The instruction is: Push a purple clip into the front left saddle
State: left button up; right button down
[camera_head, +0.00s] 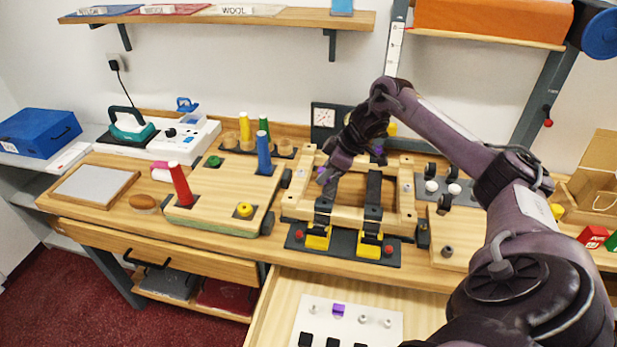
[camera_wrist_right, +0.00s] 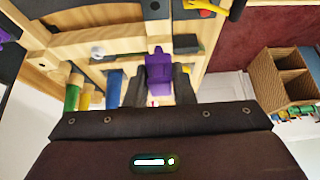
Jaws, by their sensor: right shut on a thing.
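My right gripper (camera_head: 327,180) is shut on a purple clip and points down over the left part of the wooden frame (camera_head: 408,205). In the right wrist view the purple clip (camera_wrist_right: 158,76) stands between the two dark fingers (camera_wrist_right: 160,92). The fingers hide most of it in the head view. A dark upright part (camera_head: 323,207) is just below the gripper at the frame's front left; I cannot tell whether the clip touches a saddle. Another purple piece (camera_head: 378,150) shows at the frame's back. My left gripper is not in view.
Two yellow blocks (camera_head: 318,240) (camera_head: 368,246) sit on a dark plate before the frame. An open drawer below holds a white tray (camera_head: 373,338) with a purple piece (camera_head: 338,309). A wooden board with red and blue pegs (camera_head: 180,185) (camera_head: 264,153) stands left.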

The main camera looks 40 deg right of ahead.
aim_at(325, 183)
jog(key=shift+d+f+b, duration=0.1)
jog(key=shift+f+b, duration=2.2)
jog(key=shift+b, duration=0.2)
jog(key=shift+f, duration=0.8)
jog(key=shift+r, duration=0.1)
jog(key=shift+p, duration=0.3)
jog(key=shift+f, duration=0.2)
jog(key=shift+f+p, duration=0.4)
jog(key=shift+f, duration=0.4)
jog(key=shift+f+p, duration=0.1)
jog(key=shift+p, duration=0.45)
